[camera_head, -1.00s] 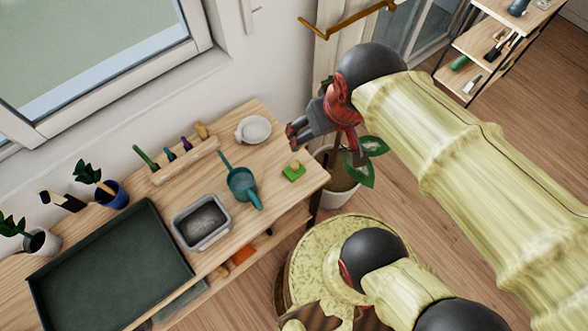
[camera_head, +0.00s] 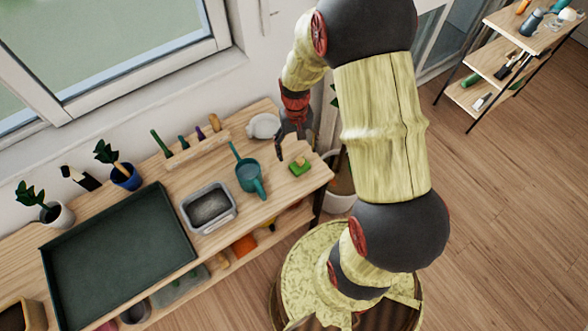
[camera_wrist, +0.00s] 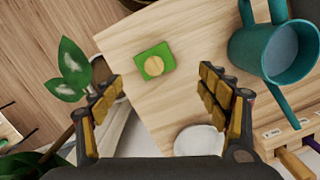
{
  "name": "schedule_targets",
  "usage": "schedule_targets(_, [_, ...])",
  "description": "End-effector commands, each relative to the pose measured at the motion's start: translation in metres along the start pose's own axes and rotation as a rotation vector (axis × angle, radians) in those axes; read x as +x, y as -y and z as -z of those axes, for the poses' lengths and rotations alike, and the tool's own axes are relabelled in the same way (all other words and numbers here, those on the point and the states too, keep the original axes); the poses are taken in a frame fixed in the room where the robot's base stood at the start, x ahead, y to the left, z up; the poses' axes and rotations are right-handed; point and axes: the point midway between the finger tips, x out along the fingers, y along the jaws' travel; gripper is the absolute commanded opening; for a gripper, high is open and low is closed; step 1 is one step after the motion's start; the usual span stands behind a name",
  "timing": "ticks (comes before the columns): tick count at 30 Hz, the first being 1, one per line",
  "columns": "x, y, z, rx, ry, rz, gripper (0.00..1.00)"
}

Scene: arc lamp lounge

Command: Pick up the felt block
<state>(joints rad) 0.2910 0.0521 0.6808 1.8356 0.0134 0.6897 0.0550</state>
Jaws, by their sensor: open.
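The felt block (camera_head: 300,168) is a small green square pad with a round, light wooden knob on top. It sits on the wooden bench top near its right end, and it also shows in the wrist view (camera_wrist: 142,57). My gripper (camera_head: 294,148) is above the right end of the bench, close to the block. In the wrist view my gripper (camera_wrist: 160,84) has its two fingers spread wide with nothing between them. The block lies just beyond the fingertips, between their lines and apart from both. Nothing hides it in the wrist view.
A teal watering pot (camera_head: 249,178) stands left of the block. A white dish (camera_head: 262,126) sits behind, near my gripper. A grey tub (camera_head: 209,207), a dark tray (camera_head: 118,252) and a rack with tools (camera_head: 198,149) are farther left. A potted plant (camera_wrist: 70,72) stands beyond the bench end.

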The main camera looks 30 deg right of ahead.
Motion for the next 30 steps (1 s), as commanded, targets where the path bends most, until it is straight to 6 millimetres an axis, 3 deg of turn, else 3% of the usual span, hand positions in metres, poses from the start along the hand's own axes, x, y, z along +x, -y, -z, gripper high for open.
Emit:
schedule_targets(3, [0.016,-0.001,-0.003,0.003,0.007,-0.001,0.75])
schedule_targets(11, [0.036,-0.004,-0.004,0.003,0.006,-0.001,0.75])
schedule_targets(19, [0.073,-0.009,-0.005,0.002,0.006,-0.001,0.75])
schedule_targets(27, [0.075,-0.008,-0.004,0.002,0.003,-0.001,0.75])
schedule_targets(30, [0.075,-0.008,-0.004,0.002,0.004,-0.001,0.69])
